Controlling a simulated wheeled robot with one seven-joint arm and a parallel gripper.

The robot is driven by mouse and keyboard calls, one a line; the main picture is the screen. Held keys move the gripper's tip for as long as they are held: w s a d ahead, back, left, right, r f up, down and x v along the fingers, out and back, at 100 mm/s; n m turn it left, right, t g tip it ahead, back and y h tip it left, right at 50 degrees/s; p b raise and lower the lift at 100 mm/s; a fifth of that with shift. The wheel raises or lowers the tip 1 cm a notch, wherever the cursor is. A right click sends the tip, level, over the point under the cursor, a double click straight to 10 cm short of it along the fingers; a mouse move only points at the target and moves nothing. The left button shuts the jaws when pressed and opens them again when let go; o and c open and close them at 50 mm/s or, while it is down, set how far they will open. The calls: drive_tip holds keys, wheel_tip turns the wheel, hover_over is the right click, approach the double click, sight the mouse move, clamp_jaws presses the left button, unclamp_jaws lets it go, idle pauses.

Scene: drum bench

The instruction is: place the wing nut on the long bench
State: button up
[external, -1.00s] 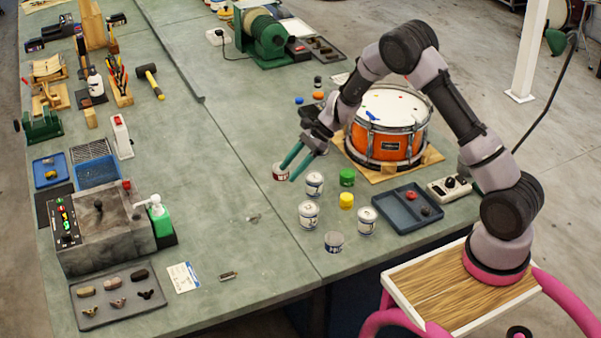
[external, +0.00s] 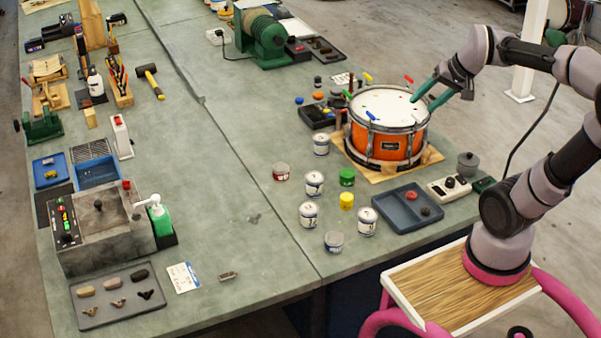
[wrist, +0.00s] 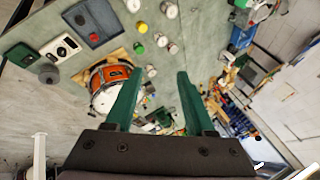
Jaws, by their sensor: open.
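Small winged pieces that look like wing nuts lie in the grey tray (external: 75,318) at the lower left: two brassy ones, one of them a wing nut (external: 117,302), and a dark one (external: 147,295). I cannot tell which one the task means. The long bench (external: 225,170) is the grey-green surface running away from the camera, with a seam along it. My gripper (external: 424,103) is open and empty, above the right side of the orange drum, far from the tray. In the wrist view its green fingers (wrist: 160,76) stand apart with nothing between them.
The orange drum (external: 385,147) stands on a wooden board at the right. Several paint cans, a yellow pot (external: 346,200) and a blue-grey tray (external: 385,198) are near it. A grey machine (external: 105,240) stands behind the left tray. The bench middle is mostly clear.

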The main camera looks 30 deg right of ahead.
drive_tip(key=shift+n+t+h, duration=0.5)
drive_tip(key=shift+t+h, duration=0.2)
drive_tip(key=s+d, duration=0.1)
drive_tip(key=s, duration=0.1)
drive_tip(key=s+d, duration=0.1)
drive_tip(key=s, duration=0.1)
drive_tip(key=shift+s+d, duration=0.1)
drive_tip(key=shift+d, duration=0.25)
